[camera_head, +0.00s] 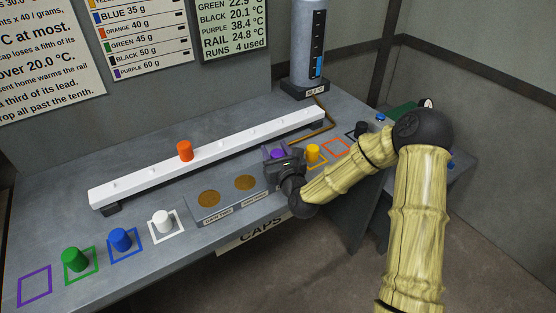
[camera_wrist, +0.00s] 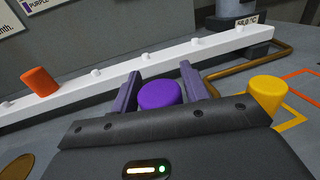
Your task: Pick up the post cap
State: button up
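My gripper (camera_wrist: 158,82) is at the front of the white rail, right of the round-pad box. A purple cap (camera_wrist: 160,95) sits between its two fingers, which appear closed against its sides. In the head view the purple cap (camera_head: 278,154) shows just past the gripper body (camera_head: 285,165); its lower part is hidden. Other caps are in view: an orange cap (camera_head: 185,151) upright on the rail, and green (camera_head: 75,259), blue (camera_head: 121,240), white (camera_head: 163,222), yellow (camera_head: 313,153) and black (camera_head: 361,130) caps on the bench.
The white rail (camera_head: 130,188) with small studs runs along the bench behind my gripper. A box with two brown pads (camera_head: 227,200) is to the left. The purple square (camera_head: 35,287) and orange square (camera_head: 337,148) are empty. A grey column (camera_head: 308,50) stands at the rail's right end.

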jog(key=c, duration=0.6)
jog(key=shift+r, duration=0.1)
notch_tip(320, 180, up, 10)
jog(key=shift+f, duration=0.1)
dwell(0.4)
